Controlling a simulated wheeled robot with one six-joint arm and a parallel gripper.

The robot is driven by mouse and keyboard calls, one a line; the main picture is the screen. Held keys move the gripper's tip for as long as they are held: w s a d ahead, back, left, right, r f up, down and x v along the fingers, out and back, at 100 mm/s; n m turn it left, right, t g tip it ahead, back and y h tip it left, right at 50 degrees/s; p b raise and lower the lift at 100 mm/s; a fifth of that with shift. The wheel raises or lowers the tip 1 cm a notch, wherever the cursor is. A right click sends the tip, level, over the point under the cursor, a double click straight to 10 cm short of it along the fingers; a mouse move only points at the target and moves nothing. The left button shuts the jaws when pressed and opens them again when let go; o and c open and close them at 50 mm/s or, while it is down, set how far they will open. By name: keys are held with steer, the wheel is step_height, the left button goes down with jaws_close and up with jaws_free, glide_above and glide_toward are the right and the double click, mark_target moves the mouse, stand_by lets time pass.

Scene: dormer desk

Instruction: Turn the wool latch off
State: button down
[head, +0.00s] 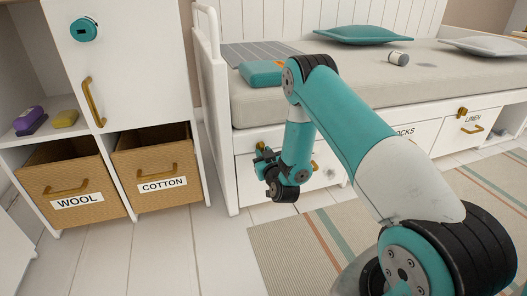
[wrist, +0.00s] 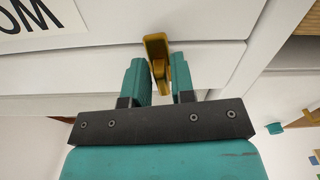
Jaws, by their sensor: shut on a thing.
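A brass latch (wrist: 156,48) sits on the white drawer front (wrist: 100,62) in the wrist view. My gripper (wrist: 161,76) is shut on the latch, with a teal finger on either side of its lever. Above it is part of a label (wrist: 40,18); the visible letters read as an upside-down "WO", the rest is cut off. In the head view my gripper (head: 266,160) is at the latch (head: 261,147) of the left drawer under the bed. My arm hides that drawer's label. A wicker basket (head: 60,172) labelled WOOL also stands at the left.
A basket labelled COTTON (head: 160,162) stands beside the wool basket, under a white cabinet door (head: 135,75). Another drawer, labelled LINEN (head: 450,132), is at the right. The striped rug (head: 300,245) covers the floor; bare boards show to its left.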

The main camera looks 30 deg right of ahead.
steer(key=shift+s+d+r+n+p, duration=0.1)
steer(key=shift+d+r+n+p, duration=0.1)
steer(key=shift+n+p, duration=2.15)
steer(key=shift+d+r+n+p, duration=0.2)
steer(key=shift+n+p, duration=1.45)
steer(key=shift+n, duration=1.4)
steer(key=shift+s+d+r+n+p, duration=0.1)
steer(key=shift+r+n+p, duration=0.15)
steer(key=shift+n+p, duration=2.1)
steer(key=shift+w+n+b, duration=0.1)
steer(key=shift+n+b, duration=0.25)
steer(key=shift+n, duration=0.2)
steer(key=c, duration=1.2)
jaws_free()
steer(key=shift+o, duration=0.2)
